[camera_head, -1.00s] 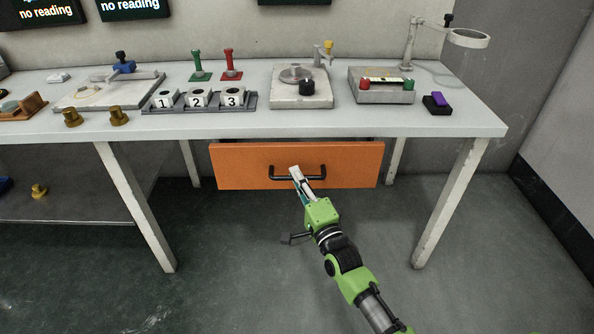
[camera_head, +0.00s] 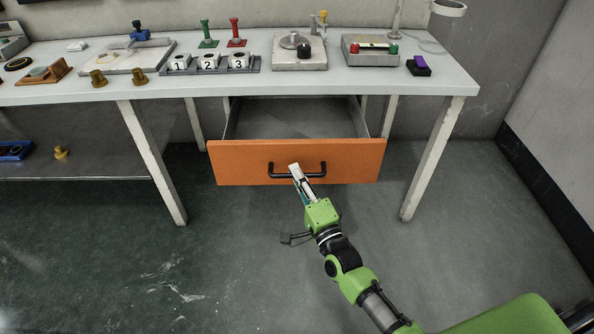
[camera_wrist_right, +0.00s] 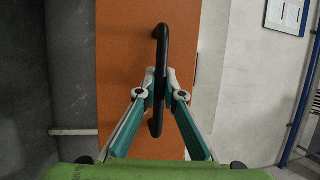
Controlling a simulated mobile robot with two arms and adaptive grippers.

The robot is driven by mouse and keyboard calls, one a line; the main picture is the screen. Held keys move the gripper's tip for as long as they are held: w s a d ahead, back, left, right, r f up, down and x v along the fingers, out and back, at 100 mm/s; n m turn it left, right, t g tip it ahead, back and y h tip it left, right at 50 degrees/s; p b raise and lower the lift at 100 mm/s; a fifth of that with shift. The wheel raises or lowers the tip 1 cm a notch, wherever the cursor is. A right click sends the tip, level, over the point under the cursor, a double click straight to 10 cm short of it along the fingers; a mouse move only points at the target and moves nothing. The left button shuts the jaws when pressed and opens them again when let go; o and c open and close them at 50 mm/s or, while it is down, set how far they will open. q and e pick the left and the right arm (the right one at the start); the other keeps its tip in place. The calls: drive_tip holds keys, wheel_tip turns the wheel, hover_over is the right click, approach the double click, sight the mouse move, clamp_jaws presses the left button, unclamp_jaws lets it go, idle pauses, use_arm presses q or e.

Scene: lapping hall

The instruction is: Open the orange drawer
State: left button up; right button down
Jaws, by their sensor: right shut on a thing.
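The orange drawer (camera_head: 350,160) hangs under the white table and is pulled well out. Its grey inside (camera_head: 295,119) shows and looks empty. A black bar handle (camera_head: 315,175) runs across its front. My right gripper (camera_head: 296,172) is shut on the handle near its middle. In the right wrist view the handle (camera_wrist_right: 160,45) stands upright in the picture against the orange front (camera_wrist_right: 122,60), with the fingers of my right gripper (camera_wrist_right: 161,85) on either side of it. My left gripper is not in view.
The white table (camera_head: 330,85) carries blocks numbered 1 to 3 (camera_head: 209,62), a red and a green handled piece, and a purple-topped block (camera_head: 419,65). Table legs (camera_head: 432,160) stand either side of the drawer. A lower shelf (camera_head: 70,160) is at left. Floor before the drawer is clear.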

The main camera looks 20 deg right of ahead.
drive_tip(key=shift+s, duration=0.2)
drive_tip(key=c, duration=2.1)
unclamp_jaws()
drive_tip(key=shift+c, duration=0.2)
drive_tip(key=shift+s+f, duration=0.1)
drive_tip(key=shift+s, duration=0.05)
drive_tip(key=v, duration=1.1)
drive_tip(key=shift+s, duration=0.3)
